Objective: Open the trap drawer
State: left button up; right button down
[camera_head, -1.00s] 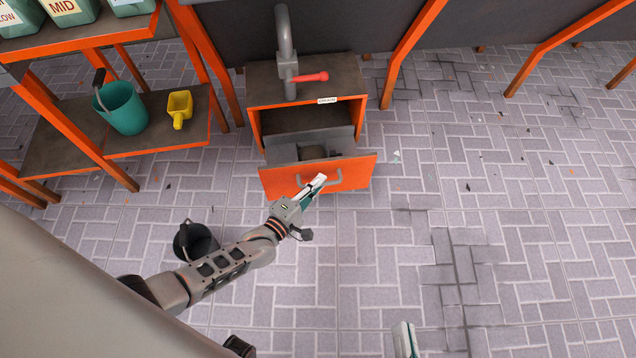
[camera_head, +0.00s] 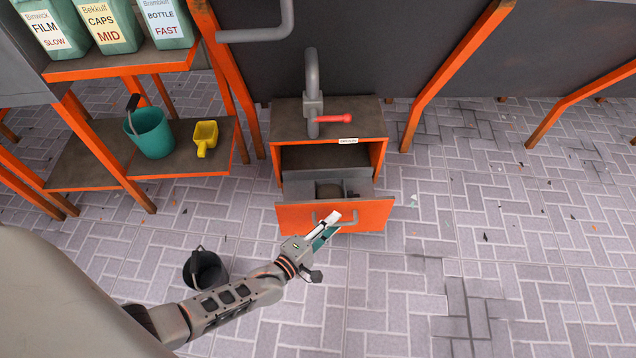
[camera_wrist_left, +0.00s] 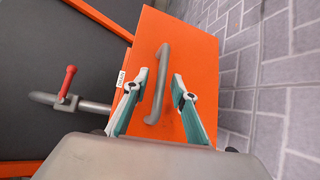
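The trap drawer (camera_head: 372,216) has an orange front and is pulled partway out of its cabinet (camera_head: 376,150); its grey inside shows. A grey bar handle (camera_wrist_left: 161,82) crosses the drawer front in the left wrist view. My left gripper (camera_head: 331,226) is at the handle in the head view. In the left wrist view its two white and teal fingers (camera_wrist_left: 160,88) are spread, one on each side of the handle, with gaps between. I cannot tell how deep the handle sits between them. My right gripper is not in view.
A grey pipe with a red lever (camera_head: 333,118) stands on the cabinet. A black bucket (camera_head: 205,269) is on the floor beside my left arm. An orange shelf at left holds a teal bucket (camera_head: 150,132) and a yellow scoop (camera_head: 205,137). The tiled floor at right is mostly clear.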

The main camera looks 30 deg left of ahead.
pick_arm(q)
jog(key=v, duration=1.1)
jog(key=shift+s, duration=0.15)
